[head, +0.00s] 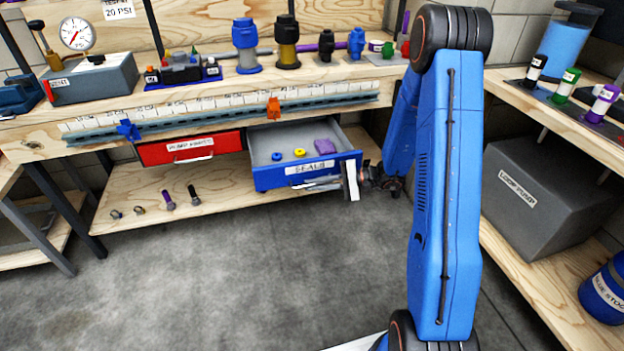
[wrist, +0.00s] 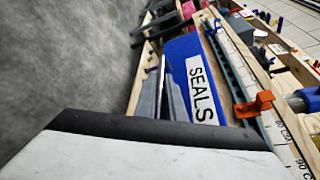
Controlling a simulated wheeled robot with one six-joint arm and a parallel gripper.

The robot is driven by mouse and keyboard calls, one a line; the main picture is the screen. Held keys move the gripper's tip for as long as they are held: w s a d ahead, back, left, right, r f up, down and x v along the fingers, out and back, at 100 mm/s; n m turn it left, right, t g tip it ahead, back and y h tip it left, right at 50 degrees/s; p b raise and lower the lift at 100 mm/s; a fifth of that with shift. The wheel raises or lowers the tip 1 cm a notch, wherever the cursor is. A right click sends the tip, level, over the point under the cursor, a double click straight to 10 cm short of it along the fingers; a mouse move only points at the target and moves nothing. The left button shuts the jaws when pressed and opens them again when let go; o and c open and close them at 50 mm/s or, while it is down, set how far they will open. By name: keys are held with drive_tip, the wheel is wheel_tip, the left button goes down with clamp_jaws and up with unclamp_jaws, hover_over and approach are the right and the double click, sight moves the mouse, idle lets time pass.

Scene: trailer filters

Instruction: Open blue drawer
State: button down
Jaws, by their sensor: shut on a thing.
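The blue drawer (head: 272,180), labelled SEALS, is pulled out from under the bench, with its grey inside showing. A blue ring (head: 277,156), a yellow ring (head: 300,153) and a purple block (head: 325,146) lie in it. My gripper (head: 322,184) is at the front of the drawer, shut on its handle, reaching in from the right. The handle itself is mostly hidden by the fingers. In the wrist view, the blue drawer front (wrist: 182,52) and its label lie beside my grey fingers (wrist: 168,88).
A red drawer (head: 165,150) to the left is shut. Several fittings stand on the bench top above, and several small parts lie on the lower shelf (head: 130,190). A dark grey bin (head: 540,195) stands at right. The concrete floor (head: 230,270) in front is clear.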

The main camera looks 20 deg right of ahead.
drive_tip(key=shift+s, duration=0.35)
drive_tip(key=c, duration=2.1)
unclamp_jaws()
drive_tip(key=shift+d, duration=0.2)
drive_tip(key=v, duration=1.7)
drive_tip(key=shift+s+r, duration=0.1)
